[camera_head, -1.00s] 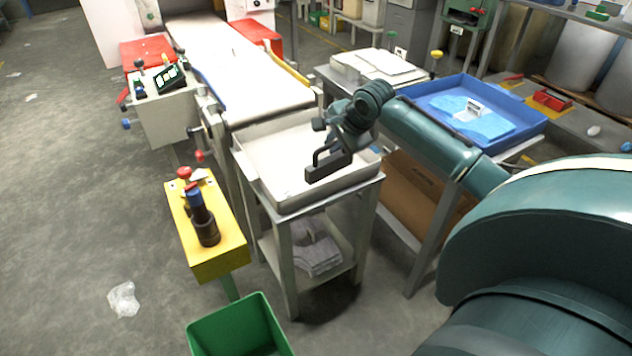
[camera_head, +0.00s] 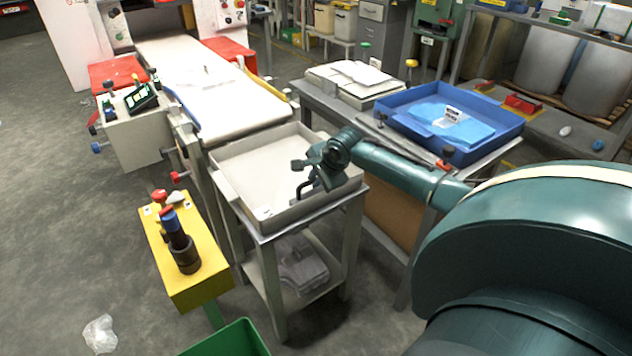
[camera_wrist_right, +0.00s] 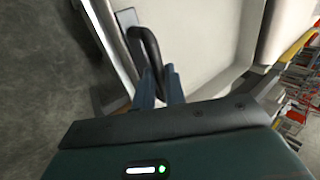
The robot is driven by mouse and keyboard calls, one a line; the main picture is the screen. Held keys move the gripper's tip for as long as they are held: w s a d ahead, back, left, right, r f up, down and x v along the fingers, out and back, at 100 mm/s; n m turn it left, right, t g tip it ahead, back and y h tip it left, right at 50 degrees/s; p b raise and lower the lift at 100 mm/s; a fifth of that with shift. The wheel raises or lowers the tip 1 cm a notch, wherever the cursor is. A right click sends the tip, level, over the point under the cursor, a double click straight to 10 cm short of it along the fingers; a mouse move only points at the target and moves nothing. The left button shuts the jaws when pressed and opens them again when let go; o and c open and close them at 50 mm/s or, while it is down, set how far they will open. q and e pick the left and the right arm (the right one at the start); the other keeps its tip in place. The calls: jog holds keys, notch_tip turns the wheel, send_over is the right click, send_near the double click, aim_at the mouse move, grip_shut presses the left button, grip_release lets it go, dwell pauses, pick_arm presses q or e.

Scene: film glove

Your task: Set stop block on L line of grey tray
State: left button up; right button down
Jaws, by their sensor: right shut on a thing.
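The grey tray (camera_head: 312,208) stands on a metal stand in the middle of the head view. Its pale floor fills much of the right wrist view (camera_wrist_right: 205,35). My right gripper (camera_head: 315,179) is over the right part of the tray, pointing down. In the right wrist view its fingers (camera_wrist_right: 160,86) are shut on the black looped handle of the stop block (camera_wrist_right: 148,45). A flat dark part of the block shows beside the handle, close to the tray's edge. I cannot tell whether the block touches the tray. The L line cannot be made out. My left gripper is out of view.
A conveyor (camera_head: 228,105) ends behind the tray. A yellow post-mounted box (camera_head: 195,275) stands to the left, and a green bin (camera_head: 235,342) is in front. A blue tray (camera_head: 505,127) sits on the bench at right. Most of the grey tray's floor is clear.

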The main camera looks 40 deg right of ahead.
jog(key=shift+w, duration=0.1)
jog(key=shift+f, duration=0.1)
jog(key=c, duration=1.7)
grip_release()
jog(key=shift+f, duration=0.2)
jog(key=shift+c, duration=0.2)
